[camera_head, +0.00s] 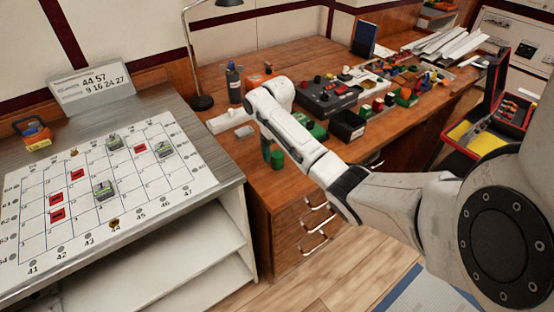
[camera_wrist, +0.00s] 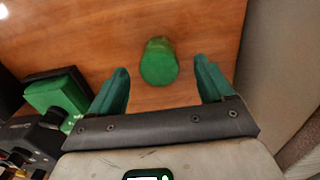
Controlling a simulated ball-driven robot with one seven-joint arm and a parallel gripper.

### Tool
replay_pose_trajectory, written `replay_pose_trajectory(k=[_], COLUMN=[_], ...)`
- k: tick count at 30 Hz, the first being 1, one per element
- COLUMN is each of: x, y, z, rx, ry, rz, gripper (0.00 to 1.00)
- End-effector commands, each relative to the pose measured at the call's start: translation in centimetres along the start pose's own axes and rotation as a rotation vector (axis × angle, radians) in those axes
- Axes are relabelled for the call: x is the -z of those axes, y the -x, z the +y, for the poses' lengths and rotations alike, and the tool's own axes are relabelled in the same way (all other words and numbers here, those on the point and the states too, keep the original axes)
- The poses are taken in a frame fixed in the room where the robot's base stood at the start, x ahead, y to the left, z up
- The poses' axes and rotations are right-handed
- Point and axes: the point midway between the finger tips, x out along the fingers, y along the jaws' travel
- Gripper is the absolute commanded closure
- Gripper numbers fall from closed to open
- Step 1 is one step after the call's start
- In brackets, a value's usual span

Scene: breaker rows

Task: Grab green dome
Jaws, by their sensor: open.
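The green dome (camera_wrist: 159,62) stands on the brown wooden desk in the wrist view, a short cylinder-like piece with a rounded green top. In the head view it shows as a small green shape (camera_head: 277,159) near the desk's front left edge. My gripper (camera_wrist: 163,82) is open, with its two teal fingers spread wide. The dome lies between the lines of the fingers, just beyond their tips in the picture. It appears apart from both fingers. In the head view my gripper (camera_head: 267,148) hangs beside the dome, partly hidden by my arm.
A green box (camera_wrist: 57,97) and dark parts lie left of my gripper in the wrist view. The desk (camera_head: 235,160) holds trays and several components farther right. A dark bottle (camera_head: 234,84) is at the back.

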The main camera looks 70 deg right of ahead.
Motion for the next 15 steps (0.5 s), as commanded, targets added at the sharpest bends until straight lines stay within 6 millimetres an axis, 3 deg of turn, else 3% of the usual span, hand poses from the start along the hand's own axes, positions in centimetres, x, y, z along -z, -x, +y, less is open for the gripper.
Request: replay_pose_trajectory(k=[6,15], x=[0.1,0.1], y=[-2.8,-3.2], z=[0.1,0.0], rx=[-0.001,0.0], ry=[0.0,0.001], rz=[-0.001,0.0], gripper=[0.19,0.19])
